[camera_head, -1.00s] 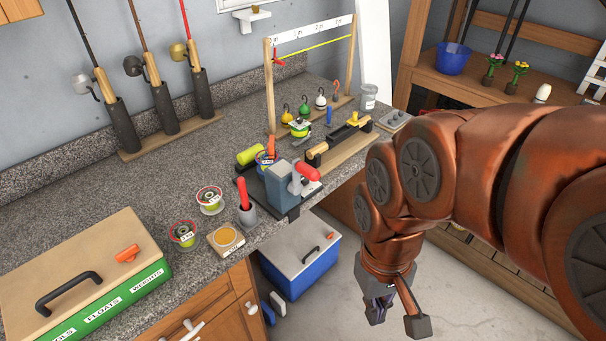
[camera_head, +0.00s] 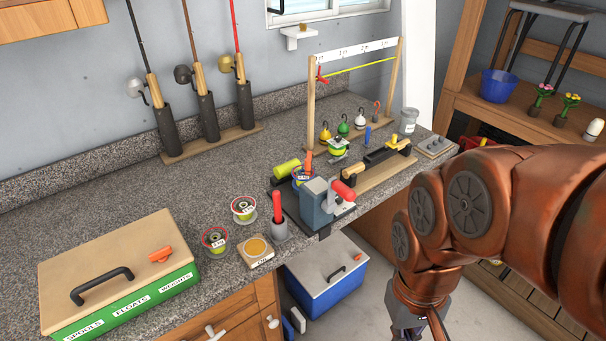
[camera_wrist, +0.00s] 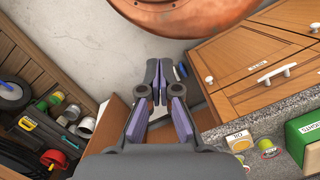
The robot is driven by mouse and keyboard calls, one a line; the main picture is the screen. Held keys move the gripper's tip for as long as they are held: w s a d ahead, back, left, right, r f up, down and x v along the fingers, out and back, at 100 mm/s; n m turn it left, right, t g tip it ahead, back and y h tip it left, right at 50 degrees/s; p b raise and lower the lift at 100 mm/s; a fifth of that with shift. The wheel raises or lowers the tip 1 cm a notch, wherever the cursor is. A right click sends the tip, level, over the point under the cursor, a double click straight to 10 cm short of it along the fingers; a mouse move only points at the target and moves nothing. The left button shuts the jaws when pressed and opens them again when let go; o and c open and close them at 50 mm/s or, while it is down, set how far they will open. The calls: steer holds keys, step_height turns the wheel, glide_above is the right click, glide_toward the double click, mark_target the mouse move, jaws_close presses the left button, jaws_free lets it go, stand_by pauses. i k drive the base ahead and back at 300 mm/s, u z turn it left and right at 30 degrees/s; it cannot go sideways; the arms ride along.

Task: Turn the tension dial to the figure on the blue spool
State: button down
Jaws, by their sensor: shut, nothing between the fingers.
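A grey-blue winder block (camera_head: 318,205) with a red handle (camera_head: 342,190) sits on a dark base at the counter's front edge. A spool with blue on it (camera_head: 301,177) stands just behind the block, partly hidden; I cannot read its figure. I cannot make out a tension dial or its marks for certain. My gripper (camera_wrist: 157,82) is shut and empty in the wrist view. It hangs below counter height, in front of the counter and apart from the winder. In the head view it is cut off by the bottom edge.
Two spools (camera_head: 243,208) (camera_head: 214,240), a cup with a red-handled tool (camera_head: 279,228) and an OIL tin (camera_head: 257,250) stand left of the winder. A green tackle box (camera_head: 120,270) is farther left. A blue cooler (camera_head: 327,275) stands on the floor below the counter.

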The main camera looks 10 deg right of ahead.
mark_target(339, 199)
steer(key=u, duration=2.75)
steer(key=k, duration=0.7)
steer(key=z, duration=1.55)
steer(key=i, duration=0.5)
steer(key=z, duration=0.05)
